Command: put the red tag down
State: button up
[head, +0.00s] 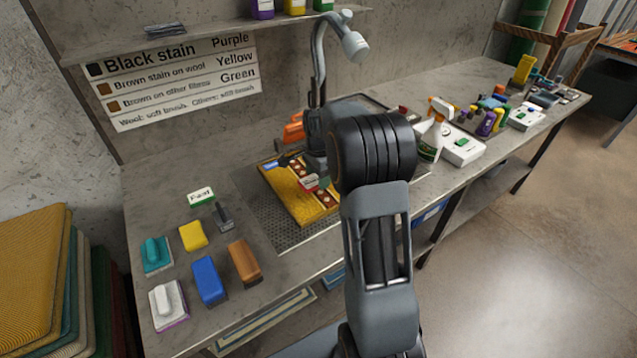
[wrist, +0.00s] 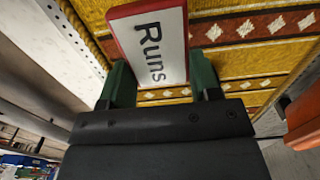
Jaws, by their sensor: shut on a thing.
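The red tag (wrist: 149,45) is a white card with a red border that reads "Runs". My gripper (wrist: 160,85) is shut on it, with a dark green finger at each side. In the head view the tag (head: 308,182) shows small over the yellow rug (head: 283,190), partly hidden by my arm. The rug has a brown band with white diamonds and also fills much of the wrist view (wrist: 240,65). I cannot tell whether the tag touches the rug.
A green-edged tag (head: 201,196) stands left of the grated tray (head: 257,200). Several brushes and blocks, including a blue one (head: 208,280), lie at the bench's front left. A spray bottle (head: 432,130) and white box (head: 462,150) stand right. An orange object (head: 293,131) is behind the rug.

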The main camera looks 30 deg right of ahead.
jog(key=shift+w+d+f, duration=0.2)
jog(key=shift+w+f, duration=0.05)
jog(key=shift+f, duration=1.6)
jog(key=shift+f, duration=0.1)
jog(key=o, duration=0.9)
